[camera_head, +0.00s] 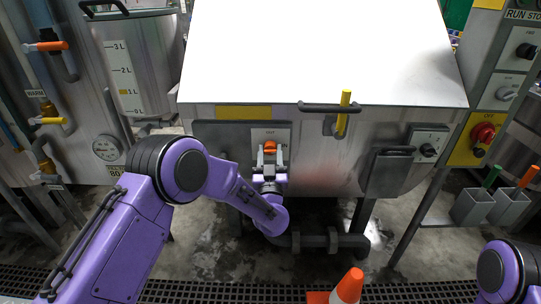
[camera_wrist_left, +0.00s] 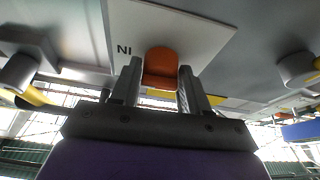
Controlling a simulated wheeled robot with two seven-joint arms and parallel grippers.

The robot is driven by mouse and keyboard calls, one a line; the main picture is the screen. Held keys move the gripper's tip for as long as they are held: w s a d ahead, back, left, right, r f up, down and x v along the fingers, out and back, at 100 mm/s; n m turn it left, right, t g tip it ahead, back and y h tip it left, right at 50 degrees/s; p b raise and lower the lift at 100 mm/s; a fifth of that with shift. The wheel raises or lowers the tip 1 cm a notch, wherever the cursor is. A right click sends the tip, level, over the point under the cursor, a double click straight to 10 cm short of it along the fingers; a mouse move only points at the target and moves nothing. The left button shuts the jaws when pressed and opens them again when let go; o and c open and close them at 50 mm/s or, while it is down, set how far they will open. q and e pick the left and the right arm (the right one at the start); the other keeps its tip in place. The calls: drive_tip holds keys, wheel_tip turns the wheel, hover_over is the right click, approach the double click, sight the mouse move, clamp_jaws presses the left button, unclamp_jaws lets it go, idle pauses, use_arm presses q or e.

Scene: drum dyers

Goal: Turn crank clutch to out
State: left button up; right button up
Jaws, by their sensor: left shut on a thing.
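The crank clutch is an orange knob (camera_head: 270,147) on a pale plate (camera_head: 257,134) on the front of the steel drum machine. My left gripper (camera_head: 270,155) reaches it from below, with its two fingers on either side of the knob, shut on it. In the left wrist view, the orange knob (camera_wrist_left: 161,68) sits between the fingertips (camera_wrist_left: 160,80). The upside-down letters IN show on the plate beside it. An OUT mark cannot be made out. My right gripper is out of view; only part of that arm shows at lower right.
A yellow crank handle (camera_head: 344,112) and a dark bar (camera_head: 332,107) stick out above and right of the knob. A black handle (camera_head: 392,151) is farther right. A red stop button (camera_head: 483,132) is on the right post. An orange cone (camera_head: 349,286) stands on the floor.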

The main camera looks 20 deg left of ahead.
use_arm(q)
drive_tip(key=n+g+y+b, duration=0.1)
drive_tip(key=n+y, duration=0.1)
drive_tip(key=n, duration=0.2)
drive_tip(key=shift+d+f, duration=0.1)
drive_tip(key=n+g+y+b, duration=0.1)
drive_tip(key=n, duration=0.2)
drive_tip(key=n+g+y, duration=0.1)
drive_tip(key=n, duration=0.2)
drive_tip(key=shift+n+b, duration=0.35)
drive_tip(key=shift+n, duration=0.05)
drive_tip(key=n, duration=0.1)
drive_tip(key=n+g, duration=0.1)
drive_tip(key=n, duration=0.1)
drive_tip(key=n+g+y, duration=0.1)
drive_tip(key=n, duration=0.1)
drive_tip(key=shift+d+r, duration=0.1)
drive_tip(key=shift+r, duration=0.15)
drive_tip(key=n+g, duration=0.1)
drive_tip(key=n, duration=0.1)
drive_tip(key=n+g+b, duration=0.1)
drive_tip(key=n, duration=0.2)
drive_tip(key=shift+r+n+h, duration=0.1)
drive_tip(key=shift+n+h, duration=0.2)
drive_tip(key=o, duration=1)
drive_tip(key=shift+c, duration=0.2)
drive_tip(key=shift+d, duration=0.1)
